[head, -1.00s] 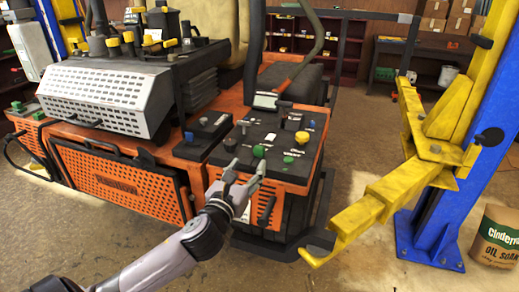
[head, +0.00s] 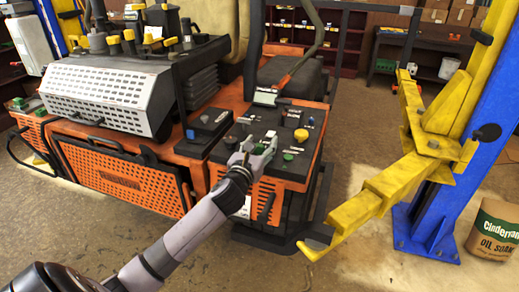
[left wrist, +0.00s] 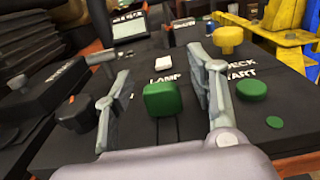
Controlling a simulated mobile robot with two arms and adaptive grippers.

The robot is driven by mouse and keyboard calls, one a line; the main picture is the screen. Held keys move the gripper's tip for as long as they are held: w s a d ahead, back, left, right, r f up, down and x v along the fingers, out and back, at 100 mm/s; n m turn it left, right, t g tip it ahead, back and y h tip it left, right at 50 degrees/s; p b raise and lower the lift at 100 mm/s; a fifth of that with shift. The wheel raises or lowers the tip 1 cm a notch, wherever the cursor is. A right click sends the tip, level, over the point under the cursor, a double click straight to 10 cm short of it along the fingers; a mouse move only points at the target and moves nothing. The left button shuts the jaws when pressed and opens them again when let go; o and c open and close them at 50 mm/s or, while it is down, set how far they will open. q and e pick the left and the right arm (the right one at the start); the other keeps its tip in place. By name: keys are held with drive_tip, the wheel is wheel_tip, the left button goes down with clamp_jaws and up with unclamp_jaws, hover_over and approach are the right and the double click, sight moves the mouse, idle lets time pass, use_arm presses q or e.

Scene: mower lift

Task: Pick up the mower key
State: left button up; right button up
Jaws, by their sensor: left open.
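My left gripper (head: 258,146) is open over the mower's black control panel (head: 312,140). In the left wrist view its two fingers (left wrist: 160,64) stand on either side of a green square knob (left wrist: 161,99), with a gap to each finger. I cannot make out a key for certain. A dark knob with a small orange mark (left wrist: 75,110) sits left of the left finger, and a grey handle-like part (left wrist: 101,59) rises behind it. A yellow knob (left wrist: 228,39) and a round green button (left wrist: 251,89) lie to the right. My right gripper is not in view.
The orange mower (head: 120,178) fills the left and middle. A yellow lift arm (head: 385,190) and blue post (head: 462,150) stand at right, beside an oil soap container (head: 493,230). Open floor lies in front. A small screen (left wrist: 129,28) stands behind the panel.

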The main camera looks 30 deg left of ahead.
use_arm(q)
drive_tip(key=shift+s, duration=0.1)
drive_tip(key=c, duration=1.1)
